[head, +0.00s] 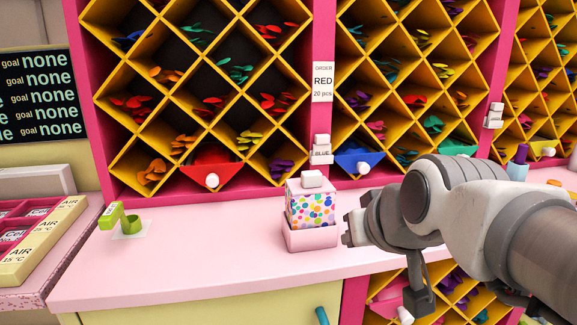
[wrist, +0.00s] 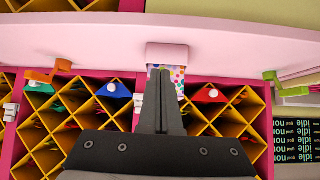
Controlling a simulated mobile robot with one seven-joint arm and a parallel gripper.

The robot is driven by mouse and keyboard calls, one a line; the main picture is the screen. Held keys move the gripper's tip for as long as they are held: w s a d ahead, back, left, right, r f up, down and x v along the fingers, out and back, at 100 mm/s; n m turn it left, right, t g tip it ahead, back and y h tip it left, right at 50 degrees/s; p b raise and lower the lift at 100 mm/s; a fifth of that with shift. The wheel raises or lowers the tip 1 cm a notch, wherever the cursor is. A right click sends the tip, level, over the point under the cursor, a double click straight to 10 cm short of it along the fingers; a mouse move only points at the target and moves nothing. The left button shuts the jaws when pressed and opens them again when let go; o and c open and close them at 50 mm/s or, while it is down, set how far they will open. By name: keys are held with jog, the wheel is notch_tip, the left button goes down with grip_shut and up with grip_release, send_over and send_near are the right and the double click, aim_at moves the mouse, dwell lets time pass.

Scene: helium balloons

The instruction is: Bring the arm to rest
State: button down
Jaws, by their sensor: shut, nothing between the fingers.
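My arm (head: 460,210) reaches in from the right over the pink counter (head: 190,265). My gripper (head: 350,228) is at the arm's left end, just right of a polka-dot box (head: 312,208) in the head view. In the wrist view, which is upside down, my gripper (wrist: 163,75) has its two dark fingers together with nothing between them. They overlap part of the dotted box (wrist: 180,75). The box has a white knob on top and stands upright in a pink holder (head: 311,237).
Yellow diamond shelves (head: 205,95) full of coloured balloons stand behind the counter. A red bin (head: 210,170) and a blue bin (head: 360,160) sit low in them. A green stand (head: 125,220) is at the left. The counter between stand and box is clear.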

jog(key=s+d+f+m+g+h+p, duration=0.1)
jog(key=s+d+f+g, duration=0.1)
jog(key=s+f, duration=0.3)
jog(key=s+d+f+m+g+h+p, duration=0.1)
jog(key=s+d+f+g, duration=0.1)
jog(key=s, duration=0.5)
notch_tip(320, 180, up, 18)
jog(key=p, duration=1.8)
jog(key=shift+w, duration=0.3)
jog(key=shift+f, duration=0.1)
